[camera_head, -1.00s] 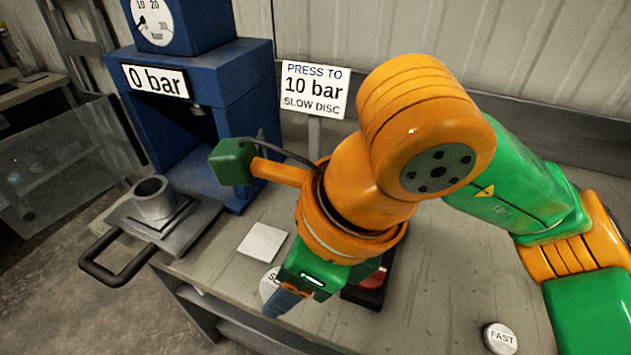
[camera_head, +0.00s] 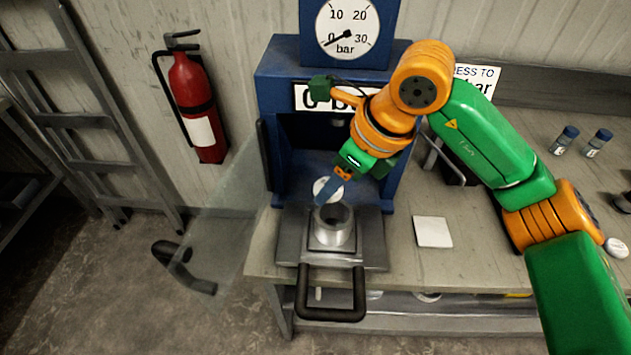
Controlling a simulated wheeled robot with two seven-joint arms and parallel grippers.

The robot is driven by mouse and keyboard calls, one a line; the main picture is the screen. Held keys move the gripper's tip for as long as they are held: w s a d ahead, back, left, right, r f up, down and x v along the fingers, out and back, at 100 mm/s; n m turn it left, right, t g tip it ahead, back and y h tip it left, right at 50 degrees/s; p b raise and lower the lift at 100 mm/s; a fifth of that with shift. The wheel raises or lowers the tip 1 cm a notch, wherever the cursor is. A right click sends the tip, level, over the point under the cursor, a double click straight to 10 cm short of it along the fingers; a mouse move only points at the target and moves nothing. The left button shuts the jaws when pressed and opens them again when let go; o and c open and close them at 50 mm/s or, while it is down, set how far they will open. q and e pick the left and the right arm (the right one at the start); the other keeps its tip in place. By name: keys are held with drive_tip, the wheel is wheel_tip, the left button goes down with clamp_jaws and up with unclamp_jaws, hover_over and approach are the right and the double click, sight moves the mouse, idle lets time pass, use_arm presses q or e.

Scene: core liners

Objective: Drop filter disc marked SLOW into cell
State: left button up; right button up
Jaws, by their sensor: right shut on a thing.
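A white disc (camera_head: 322,188) is held in my right gripper (camera_head: 331,187), which is shut on it. The disc is just behind and above the cell (camera_head: 333,226), an open metal cup standing upright on the press's sliding tray (camera_head: 289,246). The disc's marking cannot be read now; in the earlier view part of a label starting with S shows. My left gripper is not in view.
The blue press (camera_head: 279,110) stands behind the cell, its gauge near 0 bar. A clear guard panel (camera_head: 222,215) is swung open to the left. A white square (camera_head: 433,232) lies on the bench, and another white disc (camera_head: 615,247) is at the far right.

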drive_tip(key=shift+w+d+f, duration=0.1)
drive_tip(key=shift+d+f, duration=0.05)
drive_tip(key=shift+d, duration=0.1)
drive_tip(key=f+b, duration=0.2)
drive_tip(key=f, duration=0.1)
drive_tip(key=d+f+b, duration=0.1)
drive_tip(key=f+b, duration=0.1)
drive_tip(key=shift+f, duration=0.15)
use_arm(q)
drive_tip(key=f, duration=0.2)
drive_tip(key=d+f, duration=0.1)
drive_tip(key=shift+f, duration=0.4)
use_arm(e)
drive_tip(key=o, duration=1.4)
